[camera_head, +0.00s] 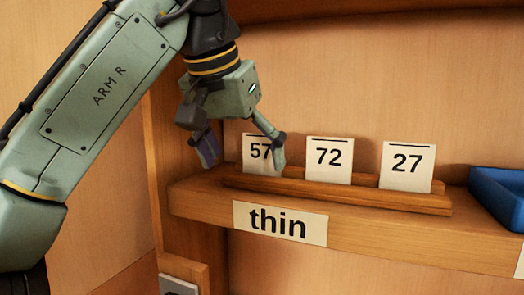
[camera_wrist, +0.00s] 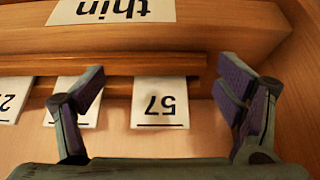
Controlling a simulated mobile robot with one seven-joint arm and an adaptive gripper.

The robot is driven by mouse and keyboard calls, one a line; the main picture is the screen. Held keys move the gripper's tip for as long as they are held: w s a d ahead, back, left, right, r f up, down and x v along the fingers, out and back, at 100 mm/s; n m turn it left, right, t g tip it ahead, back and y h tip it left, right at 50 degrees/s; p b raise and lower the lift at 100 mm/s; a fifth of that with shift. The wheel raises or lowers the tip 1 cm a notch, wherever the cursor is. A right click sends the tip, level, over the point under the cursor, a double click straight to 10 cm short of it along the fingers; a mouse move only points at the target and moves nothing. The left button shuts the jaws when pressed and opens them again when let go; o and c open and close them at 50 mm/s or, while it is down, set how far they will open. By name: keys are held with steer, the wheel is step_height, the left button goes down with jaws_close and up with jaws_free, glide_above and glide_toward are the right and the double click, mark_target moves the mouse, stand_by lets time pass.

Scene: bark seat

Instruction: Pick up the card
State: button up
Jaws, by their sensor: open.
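Three white numbered cards stand upright in a slotted wooden rack (camera_head: 330,194) on a shelf: card 57 (camera_head: 254,150) at the left, card 72 (camera_head: 329,161) in the middle, card 27 (camera_head: 407,167) at the right. My gripper (camera_head: 244,158) is open and empty, at card 57, with one finger in front of part of it. In the wrist view, card 57 (camera_wrist: 160,103) appears upside down between the open fingers, with a gap on each side. The left finger there overlaps the middle card (camera_wrist: 86,116).
A label reading "thin" (camera_head: 280,223) is on the shelf's front edge (camera_head: 385,240). A blue tray (camera_head: 500,196) sits at the right end of the view. A wooden side panel (camera_head: 168,130) stands left of my gripper.

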mark_target(261, 150)
steer(key=w+d, duration=0.1)
steer(key=w, duration=0.1)
steer(key=w+d+p, duration=0.1)
steer(key=w, duration=0.1)
steer(key=w+d+p, duration=0.1)
steer(key=w, duration=0.2)
steer(key=shift+w+f, duration=0.1)
steer(key=shift+f, duration=0.5)
steer(key=shift+c, duration=0.5)
steer(key=c, duration=0.8)
